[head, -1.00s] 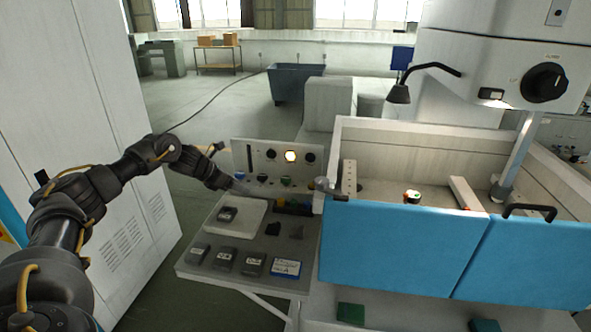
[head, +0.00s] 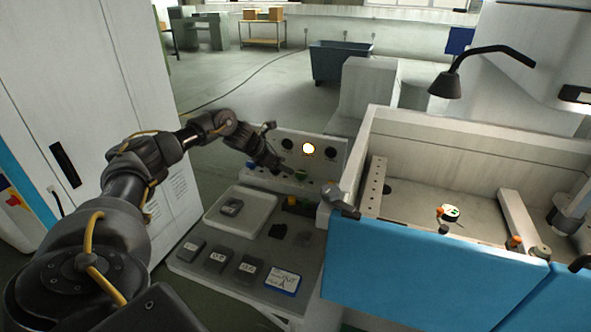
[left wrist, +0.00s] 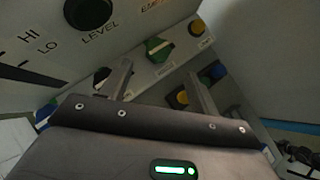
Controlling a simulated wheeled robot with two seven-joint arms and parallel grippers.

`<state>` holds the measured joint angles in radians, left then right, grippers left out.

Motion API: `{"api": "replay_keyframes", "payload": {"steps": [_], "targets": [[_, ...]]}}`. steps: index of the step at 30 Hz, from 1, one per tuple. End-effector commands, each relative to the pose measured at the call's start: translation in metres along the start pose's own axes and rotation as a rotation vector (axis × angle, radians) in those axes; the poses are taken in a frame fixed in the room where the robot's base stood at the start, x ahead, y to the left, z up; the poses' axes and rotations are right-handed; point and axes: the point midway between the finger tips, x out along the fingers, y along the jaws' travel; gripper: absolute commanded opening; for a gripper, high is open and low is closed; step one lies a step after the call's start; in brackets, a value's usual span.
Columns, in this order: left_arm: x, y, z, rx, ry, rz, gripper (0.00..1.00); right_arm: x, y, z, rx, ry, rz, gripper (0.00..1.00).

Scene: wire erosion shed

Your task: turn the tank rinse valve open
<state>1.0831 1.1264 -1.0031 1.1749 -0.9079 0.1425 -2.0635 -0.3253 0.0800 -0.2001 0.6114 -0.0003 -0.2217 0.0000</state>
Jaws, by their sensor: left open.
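A small control panel (head: 331,142) stands at the back of the side shelf, with a row of coloured valve knobs along its foot. A green valve handle (left wrist: 158,48) lies ahead of and between my left fingers in the left wrist view; it also shows in the head view (head: 301,174). Its label is too small to read, so I cannot tell whether it is the tank rinse valve. My left gripper (left wrist: 160,70) is open and empty, its fingers pointing at the panel; in the head view it (head: 282,168) is just left of the green handle. My right gripper is out of view.
A pale tray (head: 262,207) and several dark boxes lie on the shelf. The blue-fronted tank (head: 425,270) stands to the right.

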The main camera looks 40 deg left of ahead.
Motion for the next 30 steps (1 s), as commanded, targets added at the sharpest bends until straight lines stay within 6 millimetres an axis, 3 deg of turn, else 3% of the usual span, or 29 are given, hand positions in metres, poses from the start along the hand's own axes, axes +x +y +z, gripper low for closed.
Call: {"api": "replay_keyframes", "payload": {"steps": [3,9,13,19,24,30], "targets": [[0.024,0.0,0.002,-0.004,0.003,-0.001,0.61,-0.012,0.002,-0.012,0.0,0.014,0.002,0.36],[0.052,0.002,-0.001,-0.005,0.001,0.002,0.61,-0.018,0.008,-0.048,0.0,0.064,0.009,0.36],[0.063,0.001,-0.001,-0.003,0.002,0.002,0.61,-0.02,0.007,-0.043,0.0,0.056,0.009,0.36],[0.068,0.001,-0.001,-0.002,0.001,0.003,0.61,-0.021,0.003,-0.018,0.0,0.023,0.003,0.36],[0.067,0.002,-0.002,-0.002,0.001,0.003,0.61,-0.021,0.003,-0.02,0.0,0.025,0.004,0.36],[0.067,0.002,-0.002,-0.002,0.001,0.003,0.35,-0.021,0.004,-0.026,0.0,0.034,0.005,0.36]]}}
